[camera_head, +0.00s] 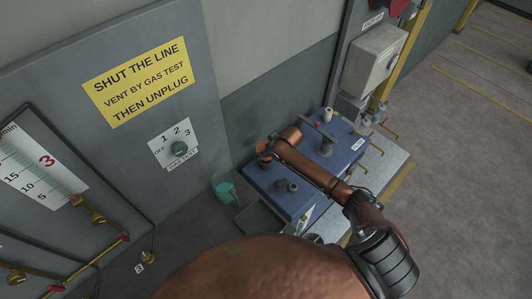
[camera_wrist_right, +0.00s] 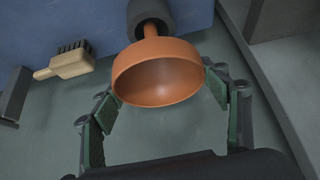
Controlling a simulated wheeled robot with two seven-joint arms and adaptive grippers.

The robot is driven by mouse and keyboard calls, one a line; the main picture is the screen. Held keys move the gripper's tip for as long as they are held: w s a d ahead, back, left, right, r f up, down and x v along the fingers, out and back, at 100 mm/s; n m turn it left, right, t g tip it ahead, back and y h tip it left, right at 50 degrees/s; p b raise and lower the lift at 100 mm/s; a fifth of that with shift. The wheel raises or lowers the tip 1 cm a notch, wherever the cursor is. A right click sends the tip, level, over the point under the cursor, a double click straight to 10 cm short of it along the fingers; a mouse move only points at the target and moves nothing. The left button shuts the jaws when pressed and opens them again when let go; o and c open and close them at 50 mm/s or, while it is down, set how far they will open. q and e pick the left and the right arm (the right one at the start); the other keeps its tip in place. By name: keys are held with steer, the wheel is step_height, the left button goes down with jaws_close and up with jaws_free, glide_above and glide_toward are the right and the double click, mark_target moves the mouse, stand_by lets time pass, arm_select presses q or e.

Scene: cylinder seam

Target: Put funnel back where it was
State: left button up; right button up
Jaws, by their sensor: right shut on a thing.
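The orange-brown funnel (camera_wrist_right: 160,75) is in the middle of the right wrist view. Its wide mouth faces the camera and its narrow stem points away toward a dark grey round piece (camera_wrist_right: 152,14). I cannot tell whether the stem is inside or only in front of that piece. My right gripper (camera_wrist_right: 163,88) has its green-padded fingers on both sides of the bowl and is shut on the funnel. In the head view a small orange shape (camera_head: 263,148) beside the end of my right arm looks like the funnel; the fingers are not clear there. My left gripper is not in view.
A blue-topped bench (camera_head: 335,152) carries dark round pieces (camera_head: 281,185) and a stand (camera_head: 326,148). A brush with a wooden handle (camera_wrist_right: 66,62) lies left of the funnel. A teal bucket (camera_head: 225,191) stands left of the bench. A grey panel with a yellow sign (camera_head: 150,82) is behind.

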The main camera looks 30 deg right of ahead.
steer(key=shift+f, duration=1.15)
steer(key=shift+s+f, duration=0.1)
steer(key=shift+f, duration=0.5)
steer(key=o, duration=1.1)
steer(key=shift+o, duration=0.2)
steer(key=shift+r, duration=0.2)
steer(key=v, duration=1.2)
steer(key=shift+r, duration=0.45)
